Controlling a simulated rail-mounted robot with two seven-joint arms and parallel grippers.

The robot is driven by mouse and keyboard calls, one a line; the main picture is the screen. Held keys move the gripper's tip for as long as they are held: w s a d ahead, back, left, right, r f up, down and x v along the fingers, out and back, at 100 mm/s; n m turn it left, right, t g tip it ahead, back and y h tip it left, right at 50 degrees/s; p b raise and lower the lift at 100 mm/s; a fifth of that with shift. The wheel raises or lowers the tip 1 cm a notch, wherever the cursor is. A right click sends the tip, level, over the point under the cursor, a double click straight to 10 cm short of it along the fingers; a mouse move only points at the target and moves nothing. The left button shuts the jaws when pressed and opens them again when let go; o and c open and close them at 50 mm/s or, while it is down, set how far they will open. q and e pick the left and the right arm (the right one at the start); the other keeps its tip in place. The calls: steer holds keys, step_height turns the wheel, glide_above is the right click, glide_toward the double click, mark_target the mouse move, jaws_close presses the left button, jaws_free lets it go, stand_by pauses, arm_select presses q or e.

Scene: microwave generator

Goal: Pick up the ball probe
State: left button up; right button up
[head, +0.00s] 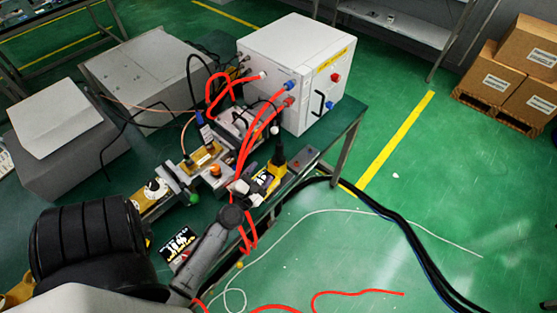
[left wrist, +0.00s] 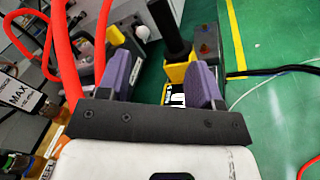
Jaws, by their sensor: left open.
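A black upright handle (head: 278,150) stands in a yellow block (head: 268,181) near the table's right edge; I take it for the ball probe. Its lower end is hidden in the block, so I cannot see a ball on it. In the left wrist view the black handle (left wrist: 168,28) rises from the yellow block (left wrist: 179,75), beyond and roughly between the purple fingertips. My left gripper (head: 247,187) is open and empty, close to the block. The left gripper's spread fingers also show in the left wrist view (left wrist: 163,78). My right gripper is not seen.
A white generator box (head: 292,70) with red cables (head: 247,150) stands behind. The cables hang close to the left of my gripper. A white ball (left wrist: 142,33) shows beyond the left finger. A grey box (head: 60,145) is at left. Green floor beyond the table edge is mostly clear.

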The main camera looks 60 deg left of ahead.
mark_target(282, 145)
arm_select(q)
steer(key=w+a+n, duration=0.2)
steer(key=w, duration=0.2)
steer(key=w+a+n, duration=0.2)
steer(key=w, duration=0.2)
steer(key=w+a+n+p, duration=0.1)
steer(key=w+a+n, duration=0.1)
steer(key=w+a, duration=0.1)
steer(key=shift+w+n, duration=0.4)
steer(key=shift+w, duration=0.15)
stand_by(0.4)
jaws_close()
stand_by(0.4)
